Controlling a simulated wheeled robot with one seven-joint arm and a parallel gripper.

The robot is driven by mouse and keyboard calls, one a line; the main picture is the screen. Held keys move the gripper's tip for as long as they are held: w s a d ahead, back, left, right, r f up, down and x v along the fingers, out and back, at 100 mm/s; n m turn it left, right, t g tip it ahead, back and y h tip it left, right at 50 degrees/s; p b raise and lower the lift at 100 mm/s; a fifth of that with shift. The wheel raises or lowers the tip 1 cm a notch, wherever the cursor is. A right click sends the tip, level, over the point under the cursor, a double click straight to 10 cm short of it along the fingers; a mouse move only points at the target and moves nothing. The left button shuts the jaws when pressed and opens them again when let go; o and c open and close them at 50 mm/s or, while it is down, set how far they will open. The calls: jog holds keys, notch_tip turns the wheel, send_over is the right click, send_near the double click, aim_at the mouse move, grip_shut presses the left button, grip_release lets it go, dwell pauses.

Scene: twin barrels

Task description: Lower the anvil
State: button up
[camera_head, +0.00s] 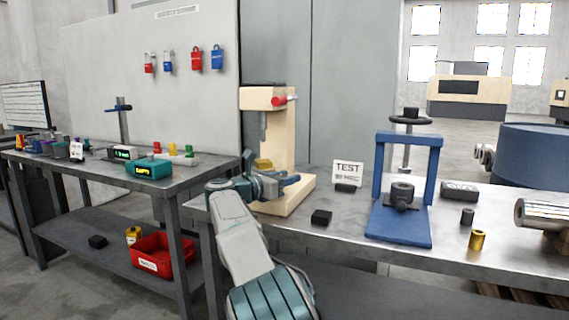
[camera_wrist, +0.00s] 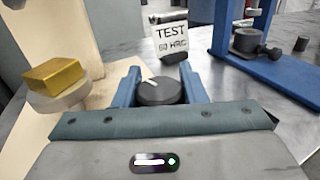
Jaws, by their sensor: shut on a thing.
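The cream C-shaped tester (camera_head: 281,140) stands at the left end of the right bench, with a red-tipped lever (camera_head: 283,100) at its head. A brass block (camera_wrist: 54,76) sits on the round pale anvil (camera_wrist: 62,99) in the wrist view. The block also shows in the head view (camera_head: 263,162), below the tester's grey spindle (camera_head: 263,125). My gripper (camera_wrist: 158,80) has its two blue fingers shut on a dark round knob (camera_wrist: 161,92) with a white mark, to the right of the anvil. In the head view my gripper (camera_head: 286,184) hides the knob and the anvil's lower part.
A TEST sign (camera_head: 348,171) stands behind. A small black block (camera_head: 321,217) lies in front of it. A blue screw press (camera_head: 401,225) stands to the right, with a brass cylinder (camera_head: 477,240) beyond. A left bench (camera_head: 110,175) holds coloured items. Bare bench top lies around the black block.

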jog(key=shift+r+m+g+h+p, duration=0.15)
jog(key=shift+m+g+h+p, duration=0.4)
jog(key=shift+p, duration=0.4)
jog(key=shift+s+f+g+h, duration=0.1)
jog(key=shift+f+g+h, duration=0.1)
jog(key=shift+g+h, duration=0.05)
jog(key=o, duration=1)
jog(key=shift+p, duration=0.3)
jog(key=p+v, duration=0.1)
jog(key=v, duration=1.2)
jog(key=shift+s+a, duration=0.2)
jog(key=shift+a, duration=0.05)
